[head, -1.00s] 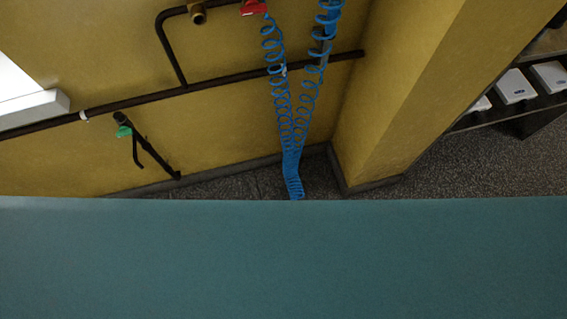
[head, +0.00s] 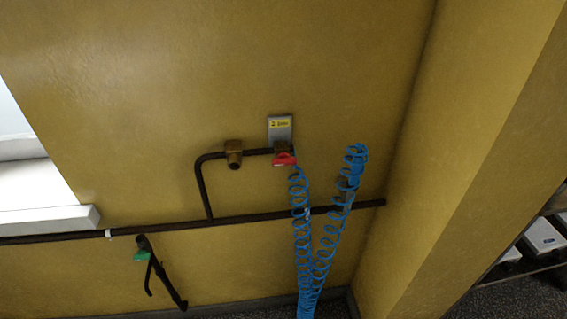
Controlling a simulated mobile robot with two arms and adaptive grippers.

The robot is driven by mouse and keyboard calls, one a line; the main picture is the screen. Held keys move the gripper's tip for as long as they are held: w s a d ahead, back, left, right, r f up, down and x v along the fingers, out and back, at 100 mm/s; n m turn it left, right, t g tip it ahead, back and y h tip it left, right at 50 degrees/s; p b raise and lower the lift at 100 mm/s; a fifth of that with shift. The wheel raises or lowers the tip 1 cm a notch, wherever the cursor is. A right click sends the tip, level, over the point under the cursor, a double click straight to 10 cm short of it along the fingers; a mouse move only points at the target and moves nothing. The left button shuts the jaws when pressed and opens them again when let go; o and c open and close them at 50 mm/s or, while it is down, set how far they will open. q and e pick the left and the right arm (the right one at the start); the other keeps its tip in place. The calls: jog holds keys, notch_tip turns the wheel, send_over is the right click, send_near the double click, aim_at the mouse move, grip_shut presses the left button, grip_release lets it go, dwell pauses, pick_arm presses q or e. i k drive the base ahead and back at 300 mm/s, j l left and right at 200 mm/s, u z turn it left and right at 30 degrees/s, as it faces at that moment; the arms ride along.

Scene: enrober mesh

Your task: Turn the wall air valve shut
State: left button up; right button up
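The wall air valve is a brass fitting with a red handle (head: 284,159) on the dark pipe, at the middle of the yellow wall. A small grey plate with a yellow label (head: 280,128) sits just above it. A blue coiled hose (head: 302,225) hangs from beside the red handle. Neither of my grippers shows in the head view.
A long dark pipe (head: 160,228) runs along the wall. A green-handled valve (head: 141,256) with a black branch pipe is lower left. A yellow wall pillar (head: 470,150) juts out at right, with a shelf holding white boxes (head: 543,236) beyond it. A white ledge (head: 45,218) is at left.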

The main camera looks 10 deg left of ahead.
aim_at(284, 158)
jog(key=i+l, duration=0.15)
jog(key=l, duration=0.2)
jog(key=i+l+u, duration=0.15)
jog(key=l, duration=0.15)
jog(key=l+u, duration=0.4)
jog(key=l, duration=0.35)
